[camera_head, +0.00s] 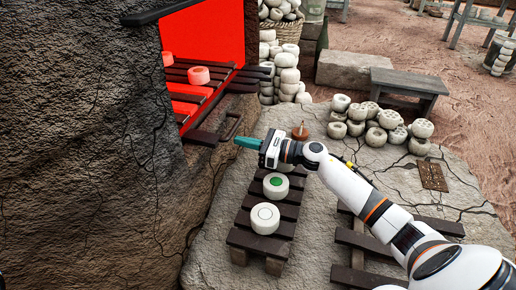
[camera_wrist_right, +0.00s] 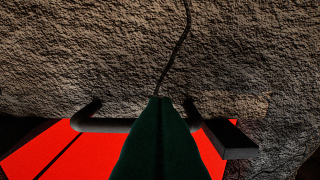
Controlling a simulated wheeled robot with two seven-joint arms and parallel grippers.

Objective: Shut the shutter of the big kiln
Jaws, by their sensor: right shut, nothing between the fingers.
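The big kiln (camera_head: 80,120) fills the left of the head view. Its mouth (camera_head: 212,30) glows red and stands open. A dark slab (camera_head: 160,14) sits along the top of the mouth; I cannot tell for sure whether it is the shutter. A dark bent handle (camera_head: 231,126) shows by the right side of the mouth, and in the wrist view the handle (camera_wrist_right: 105,125) passes behind my fingers. My right gripper (camera_head: 239,142) is shut and empty, its teal fingertips close to the handle; contact cannot be told. My left gripper is out of view.
A slatted rack (camera_head: 228,85) with pale round pieces (camera_head: 198,75) juts from the mouth. Below my arm, a low slatted stand (camera_head: 258,243) carries white discs (camera_head: 265,218). Stacked round pieces (camera_head: 380,125) and a bench (camera_head: 410,80) stand at the right.

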